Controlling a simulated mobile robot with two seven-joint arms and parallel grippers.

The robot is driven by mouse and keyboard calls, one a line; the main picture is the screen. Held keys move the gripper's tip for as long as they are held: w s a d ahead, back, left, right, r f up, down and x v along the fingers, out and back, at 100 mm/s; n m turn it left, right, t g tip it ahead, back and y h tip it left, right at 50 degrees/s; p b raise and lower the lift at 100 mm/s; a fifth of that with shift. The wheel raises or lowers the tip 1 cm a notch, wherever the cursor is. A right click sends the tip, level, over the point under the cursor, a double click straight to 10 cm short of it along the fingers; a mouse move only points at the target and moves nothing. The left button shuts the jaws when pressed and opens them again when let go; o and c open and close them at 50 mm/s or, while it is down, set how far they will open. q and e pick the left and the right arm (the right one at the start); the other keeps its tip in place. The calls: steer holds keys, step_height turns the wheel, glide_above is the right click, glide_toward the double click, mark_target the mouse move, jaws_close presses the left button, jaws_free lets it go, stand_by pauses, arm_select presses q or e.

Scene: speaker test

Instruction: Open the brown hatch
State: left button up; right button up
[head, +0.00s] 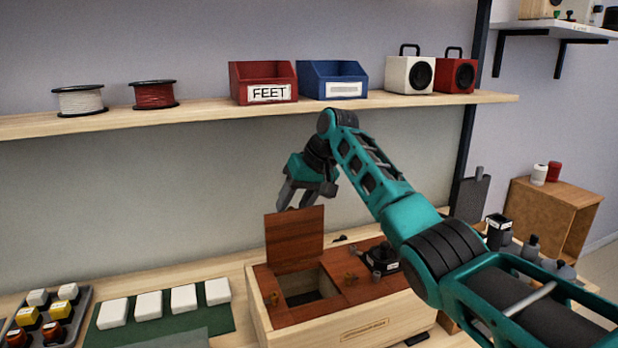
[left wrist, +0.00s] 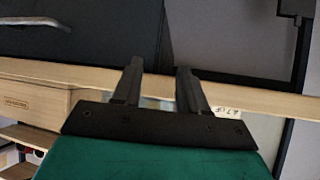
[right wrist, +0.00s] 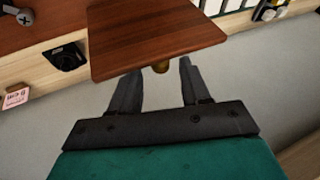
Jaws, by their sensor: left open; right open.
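The brown hatch (head: 294,240) stands raised, roughly upright, on the brown top (head: 372,292) of a pale wooden box (head: 345,330). A dark opening (head: 310,290) shows in front of it. My right gripper (head: 297,204) is open, just above and behind the hatch's upper edge. In the right wrist view the hatch (right wrist: 150,30) covers the upper middle. A small brass knob (right wrist: 161,67) at its edge shows between the fingertips of my right gripper (right wrist: 160,66); contact cannot be told. My left gripper (left wrist: 160,68) is open and empty, and is outside the head view.
A shelf (head: 200,113) above holds spools, a red bin (head: 263,83), a blue bin (head: 333,80) and two speakers. White blocks (head: 150,305) lie on a green mat left of the box. A black device (head: 381,257) sits on the box's right part.

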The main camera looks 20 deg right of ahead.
steer(key=v, duration=0.9)
steer(key=shift+s+r, duration=0.2)
steer(key=shift+r, duration=0.05)
steer(key=shift+d, duration=0.1)
